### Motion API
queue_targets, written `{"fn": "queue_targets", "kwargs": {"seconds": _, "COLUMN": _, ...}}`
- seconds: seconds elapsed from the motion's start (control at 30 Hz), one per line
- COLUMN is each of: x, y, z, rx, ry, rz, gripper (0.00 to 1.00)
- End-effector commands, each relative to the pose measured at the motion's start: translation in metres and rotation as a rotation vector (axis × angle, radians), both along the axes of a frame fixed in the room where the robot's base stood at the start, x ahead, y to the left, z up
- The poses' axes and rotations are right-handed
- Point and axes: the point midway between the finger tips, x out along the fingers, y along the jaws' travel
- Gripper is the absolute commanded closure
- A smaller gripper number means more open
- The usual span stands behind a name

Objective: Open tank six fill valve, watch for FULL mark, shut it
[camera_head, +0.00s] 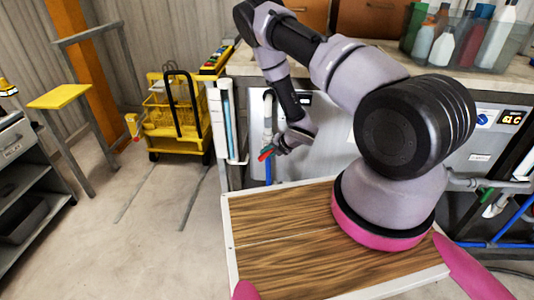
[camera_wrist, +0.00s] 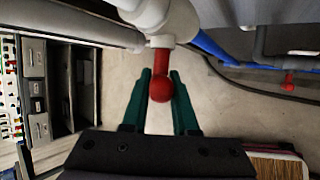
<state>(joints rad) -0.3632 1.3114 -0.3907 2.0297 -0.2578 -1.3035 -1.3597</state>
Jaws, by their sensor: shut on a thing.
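In the wrist view a red valve handle (camera_wrist: 161,88) with a rounded end hangs from a white valve body (camera_wrist: 155,14). My gripper (camera_wrist: 160,76) has its green fingers on either side of the handle and is shut on it. In the head view my gripper (camera_head: 272,153) is at the left end of the grey tank front (camera_head: 320,140), by a white vertical pipe (camera_head: 267,120). A tall pale strip with a light blue part, perhaps a level gauge (camera_head: 231,125), stands left of it. I cannot read a tank number or a FULL mark.
Another red handle (camera_wrist: 288,84) shows at the right in the wrist view, near blue piping (camera_wrist: 215,50). A yellow cart (camera_head: 178,120) stands left of the tanks. Bottles in a clear bin (camera_head: 485,45) are on the counter. The floor at left is mostly clear.

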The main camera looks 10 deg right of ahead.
Motion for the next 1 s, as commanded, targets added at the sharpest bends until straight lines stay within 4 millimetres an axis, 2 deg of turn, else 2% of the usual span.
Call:
{"fn": "queue_targets", "kwargs": {"seconds": 0.6, "x": -0.0009, "y": -0.0050, "z": -0.0062, "rx": 0.553, "ry": -0.180, "rz": -0.005, "gripper": 1.00}}
{"fn": "queue_targets", "kwargs": {"seconds": 1.0, "x": -0.0016, "y": -0.0033, "z": -0.0080, "rx": 0.797, "ry": -0.261, "rz": 0.003, "gripper": 1.00}}
